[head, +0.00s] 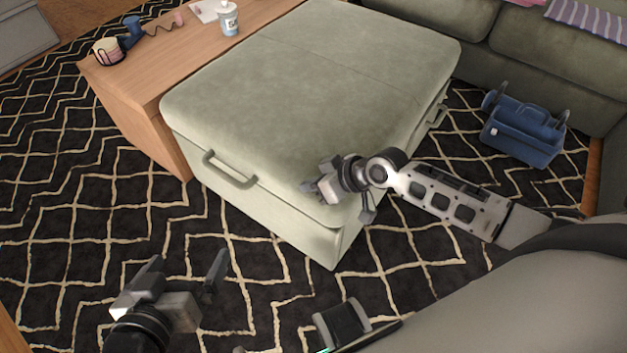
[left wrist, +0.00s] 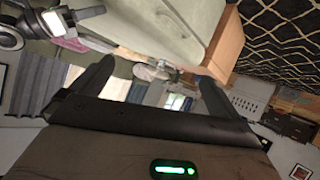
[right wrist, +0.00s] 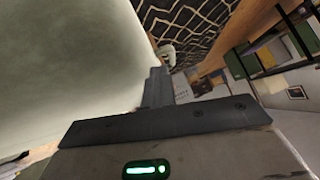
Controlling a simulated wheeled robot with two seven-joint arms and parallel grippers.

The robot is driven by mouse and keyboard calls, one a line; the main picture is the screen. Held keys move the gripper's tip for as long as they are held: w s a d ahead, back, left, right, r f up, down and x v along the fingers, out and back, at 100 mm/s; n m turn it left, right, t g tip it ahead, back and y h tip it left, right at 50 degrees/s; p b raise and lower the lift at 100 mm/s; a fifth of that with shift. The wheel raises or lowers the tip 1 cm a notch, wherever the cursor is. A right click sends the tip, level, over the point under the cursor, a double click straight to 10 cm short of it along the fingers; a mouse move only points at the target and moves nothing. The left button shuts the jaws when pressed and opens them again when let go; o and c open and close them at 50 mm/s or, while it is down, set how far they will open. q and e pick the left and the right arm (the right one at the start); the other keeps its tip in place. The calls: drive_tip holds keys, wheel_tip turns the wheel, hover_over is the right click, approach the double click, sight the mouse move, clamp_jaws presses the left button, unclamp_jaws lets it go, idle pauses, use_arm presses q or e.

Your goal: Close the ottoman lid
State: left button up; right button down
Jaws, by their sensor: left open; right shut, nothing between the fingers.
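The ottoman (head: 280,215) is a sage green box with a padded lid (head: 310,85) lying flat on top. In the head view no gap shows along the seam on the near sides. A handle (head: 230,170) is on its front side and another (head: 436,116) on its right side. My right gripper (head: 322,185) is shut and empty at the lid's near right corner; whether it touches the lid I cannot tell. It also shows in the right wrist view (right wrist: 158,85), beside the green surface. My left gripper (head: 188,274) is open and empty above the rug, apart from the ottoman.
A blue caddy (head: 525,130) stands on the rug at right, before the green sofa (head: 550,65). The patterned rug (head: 80,200) at left is clear.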

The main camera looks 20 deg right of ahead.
use_arm(q)
drive_tip(key=shift+f, duration=0.15)
use_arm(e)
drive_tip(key=shift+s+a+f, duration=0.25)
drive_tip(key=shift+a+f, duration=0.05)
drive_tip(key=shift+f, duration=0.35)
drive_tip(key=shift+r+p, duration=0.5)
drive_tip(key=r+p, duration=0.3)
drive_tip(key=shift+w, duration=0.2)
wheel_tip(320, 180, up, 2)
drive_tip(key=shift+d+r+p, duration=0.1)
drive_tip(key=shift+d+p, duration=0.05)
drive_tip(key=shift+p, duration=0.8)
use_arm(q)
drive_tip(key=s+a+r+y+p, duration=0.1)
drive_tip(key=a+r+p, duration=0.1)
drive_tip(key=r, duration=0.4)
drive_tip(key=shift+a+r+n, duration=0.2)
drive_tip(key=shift+a+n, duration=0.2)
drive_tip(key=shift+a, duration=0.1)
use_arm(e)
drive_tip(key=v, duration=0.9)
drive_tip(key=shift+s+a, duration=0.3)
drive_tip(key=shift+s, duration=0.2)
use_arm(q)
drive_tip(key=shift+y, duration=0.3)
use_arm(e)
drive_tip(key=shift+r, duration=0.1)
